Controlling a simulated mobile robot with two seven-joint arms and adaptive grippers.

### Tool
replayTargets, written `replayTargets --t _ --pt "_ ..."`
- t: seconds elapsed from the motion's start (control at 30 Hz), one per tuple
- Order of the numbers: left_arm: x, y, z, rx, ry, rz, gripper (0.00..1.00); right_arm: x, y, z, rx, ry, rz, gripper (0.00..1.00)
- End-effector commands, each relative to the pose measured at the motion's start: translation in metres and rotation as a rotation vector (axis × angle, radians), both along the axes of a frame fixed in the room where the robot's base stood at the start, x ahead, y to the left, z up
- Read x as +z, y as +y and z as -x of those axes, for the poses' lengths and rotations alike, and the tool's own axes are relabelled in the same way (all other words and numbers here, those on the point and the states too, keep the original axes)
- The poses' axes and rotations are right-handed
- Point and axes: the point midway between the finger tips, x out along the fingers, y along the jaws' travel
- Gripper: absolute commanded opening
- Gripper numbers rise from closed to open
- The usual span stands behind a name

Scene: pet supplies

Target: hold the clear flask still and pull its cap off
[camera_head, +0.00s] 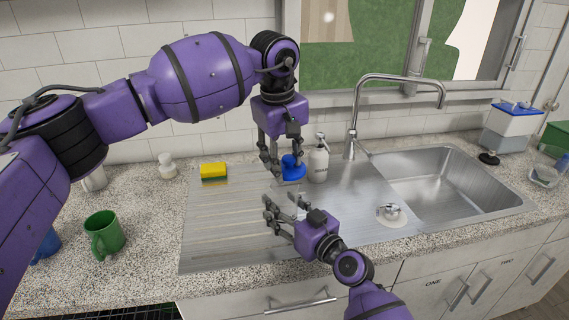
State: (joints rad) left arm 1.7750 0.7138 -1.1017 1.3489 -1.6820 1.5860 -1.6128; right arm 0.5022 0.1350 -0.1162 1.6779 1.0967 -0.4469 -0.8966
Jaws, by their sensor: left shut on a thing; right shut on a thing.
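My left gripper (276,166) comes down from above and is shut on the blue cap (292,168), near the middle of the drainboard. My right gripper (281,206) reaches in from the lower right, below the left one. Its fingers are closed on the clear flask (298,203), which is mostly see-through and hard to make out against the metal. Only a pale patch of the flask shows between the fingers. I cannot tell whether the cap still touches the flask's neck.
A soap dispenser (318,160) stands just right of the cap. A yellow and green sponge (213,172) lies on the drainboard (215,230) to the left. A green mug (103,234) stands on the left counter. The sink basin (440,190) and faucet (353,115) are to the right.

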Motion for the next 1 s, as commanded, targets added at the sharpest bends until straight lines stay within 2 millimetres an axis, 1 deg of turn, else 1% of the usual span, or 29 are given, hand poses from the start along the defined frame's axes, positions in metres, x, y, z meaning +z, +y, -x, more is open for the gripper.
replayTargets --t 0.03,0.1,0.2,0.43,0.47,0.6,0.9,1.0 --pt "0.008 0.0 0.0 0.0 -0.003 0.002 0.09 0.001 0.0 0.0 0.0 -0.001 -0.001 0.06" --pt "0.018 0.0 -0.001 0.001 -0.004 0.001 0.09 0.001 0.0 0.0 0.0 -0.001 -0.001 0.06" --pt "0.027 0.0 -0.001 0.001 -0.002 0.0 0.09 0.001 0.0 0.0 0.0 -0.001 -0.001 0.06" --pt "0.029 0.0 0.0 0.001 0.0 0.0 0.09 0.0 0.0 0.0 0.0 0.0 0.0 0.06" --pt "0.029 0.0 0.0 0.001 0.0 0.0 0.09 0.0 0.0 0.0 0.0 0.0 0.0 0.57" --pt "0.029 0.0 0.0 0.0 -0.001 0.001 0.08 0.0 0.0 0.0 0.0 -0.001 -0.001 0.75" --pt "0.029 0.0 0.0 0.0 -0.001 0.001 0.08 0.0 0.0 0.0 0.0 0.0 0.0 0.75" --pt "0.029 0.0 0.0 0.0 -0.001 0.0 0.08 0.0 -0.004 0.004 -0.001 0.0 0.001 0.75"
